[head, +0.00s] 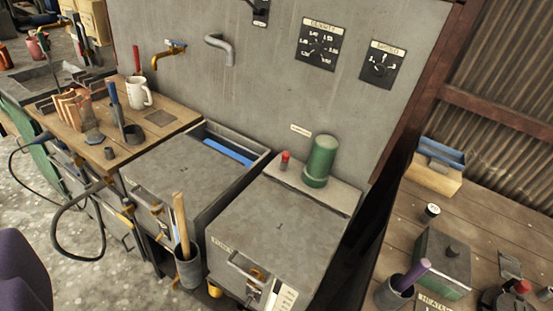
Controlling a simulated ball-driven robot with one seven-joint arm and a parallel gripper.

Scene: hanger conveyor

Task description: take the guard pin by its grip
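I cannot tell which thing is the guard pin; no readable label names one. A small red-topped piece (285,160) stands on a pale ledge beside an upright green cylinder (320,160), behind the front grey box. A wooden handle (181,222) stands in a grey cup (188,268) at the front of the grey boxes. My gripper is not in view, so its opening and its distance to these things do not show.
Two grey lidded boxes stand side by side below a grey wall (270,75) with two dials. A wooden bench at left carries a white mug (139,93). The right bench (400,222) holds a dark box (441,262) and small parts. A black hose (82,254) loops over the floor.

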